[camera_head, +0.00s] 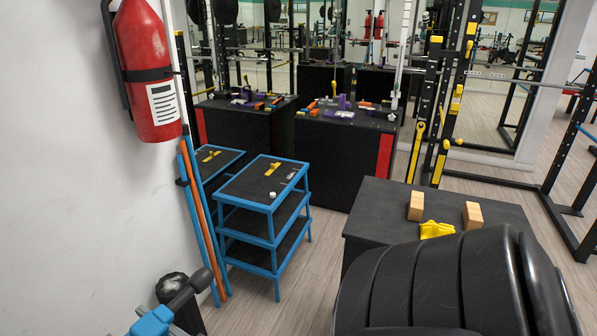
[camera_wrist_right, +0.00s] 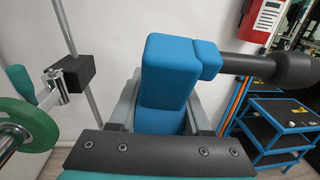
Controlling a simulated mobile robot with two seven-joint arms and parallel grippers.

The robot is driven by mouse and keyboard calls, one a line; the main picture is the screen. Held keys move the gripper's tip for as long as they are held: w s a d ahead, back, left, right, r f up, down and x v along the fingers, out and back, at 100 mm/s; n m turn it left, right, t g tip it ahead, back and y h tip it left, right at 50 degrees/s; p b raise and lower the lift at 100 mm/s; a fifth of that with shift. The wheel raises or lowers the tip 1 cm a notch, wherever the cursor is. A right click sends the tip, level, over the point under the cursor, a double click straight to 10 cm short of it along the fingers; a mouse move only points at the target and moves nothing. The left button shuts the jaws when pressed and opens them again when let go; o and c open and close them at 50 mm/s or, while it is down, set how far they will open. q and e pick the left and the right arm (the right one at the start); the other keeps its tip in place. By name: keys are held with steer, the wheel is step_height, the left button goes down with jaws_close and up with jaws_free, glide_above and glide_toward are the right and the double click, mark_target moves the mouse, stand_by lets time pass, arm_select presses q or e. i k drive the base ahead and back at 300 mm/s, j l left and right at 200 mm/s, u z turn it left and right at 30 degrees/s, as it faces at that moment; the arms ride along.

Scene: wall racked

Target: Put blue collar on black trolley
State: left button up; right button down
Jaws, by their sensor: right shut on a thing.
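A blue block-shaped collar (camera_wrist_right: 170,65) with a thick dark handle (camera_wrist_right: 268,65) fills the middle of the right wrist view. My right gripper (camera_wrist_right: 165,104) is shut on it, with a grey finger on each side. In the head view the blue collar (camera_head: 152,322) shows at the bottom left, partly cut off by the frame edge. The trolley (camera_head: 262,205) has a blue frame and black shelves and stands ahead of it, apart from it. It also shows in the right wrist view (camera_wrist_right: 262,139). My left gripper is not in view.
A yellow item (camera_head: 271,168) and small pieces lie on the trolley's top, which has bare room. Blue and orange poles (camera_head: 197,225) and a fire extinguisher (camera_head: 147,75) are by the wall. A black table (camera_head: 375,215) stands right. A green plate (camera_wrist_right: 28,122) is left.

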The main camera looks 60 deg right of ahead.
mark_target(389, 201)
steer(key=l+z, duration=0.1)
steer(key=z, duration=0.35)
steer(key=i+l+z, duration=0.1)
steer(key=z, duration=0.85)
steer(key=i+l+z, duration=0.2)
steer(key=i+z, duration=0.25)
steer(key=i, duration=0.15)
steer(key=i+z, duration=0.5)
steer(key=i, duration=0.15)
steer(key=i+j, duration=0.15)
steer(key=i, duration=0.2)
